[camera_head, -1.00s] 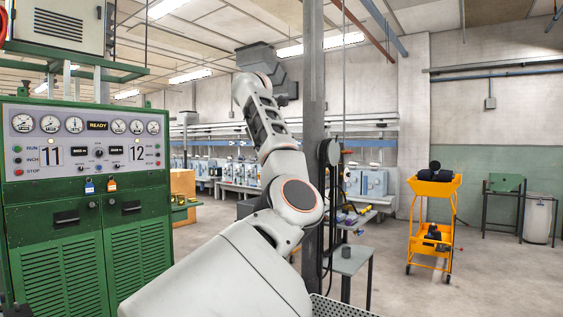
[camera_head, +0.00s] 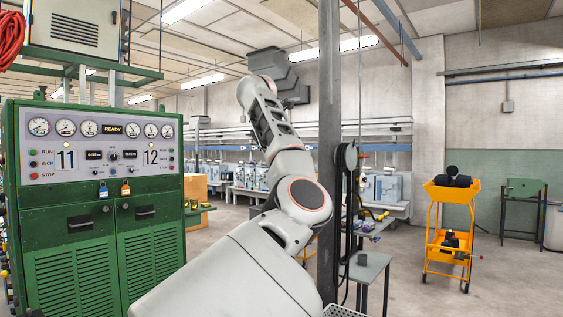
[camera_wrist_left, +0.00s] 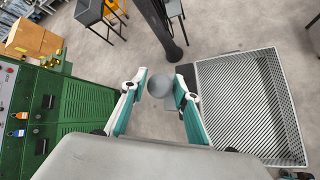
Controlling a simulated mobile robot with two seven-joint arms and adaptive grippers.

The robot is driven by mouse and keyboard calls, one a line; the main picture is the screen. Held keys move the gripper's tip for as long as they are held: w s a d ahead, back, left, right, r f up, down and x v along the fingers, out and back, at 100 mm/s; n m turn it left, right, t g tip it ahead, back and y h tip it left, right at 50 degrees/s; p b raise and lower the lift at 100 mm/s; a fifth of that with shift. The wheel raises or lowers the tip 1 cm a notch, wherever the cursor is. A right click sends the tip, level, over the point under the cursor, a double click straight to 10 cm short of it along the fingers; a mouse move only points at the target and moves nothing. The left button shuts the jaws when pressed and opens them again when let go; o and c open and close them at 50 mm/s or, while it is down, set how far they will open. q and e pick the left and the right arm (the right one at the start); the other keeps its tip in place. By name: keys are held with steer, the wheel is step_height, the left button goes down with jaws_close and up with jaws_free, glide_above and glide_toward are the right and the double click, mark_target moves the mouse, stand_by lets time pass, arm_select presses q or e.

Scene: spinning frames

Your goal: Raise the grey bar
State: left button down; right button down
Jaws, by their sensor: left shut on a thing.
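My left gripper (camera_wrist_left: 161,84) shows in the left wrist view with its two teal-sided fingers closed on a grey, round-ended thing. This is likely the grey bar (camera_wrist_left: 160,87), seen nearly end-on, so its length cannot be told. It is held above the floor. In the head view my left arm reaches up, but its gripper and the bar cannot be made out there. My right gripper is in neither view.
A green control cabinet (camera_head: 100,220) stands at the left. A dark post (camera_head: 328,150) rises close beside my arm. A perforated tray with a pale rim (camera_wrist_left: 198,100) lies right of the gripper. A yellow trolley (camera_head: 450,230) stands on open floor at the right.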

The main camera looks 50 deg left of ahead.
arm_select(q)
steer(key=shift+a, duration=0.1)
steer(key=c, duration=1.7)
jaws_free()
steer(key=shift+s, duration=0.1)
steer(key=v, duration=1.2)
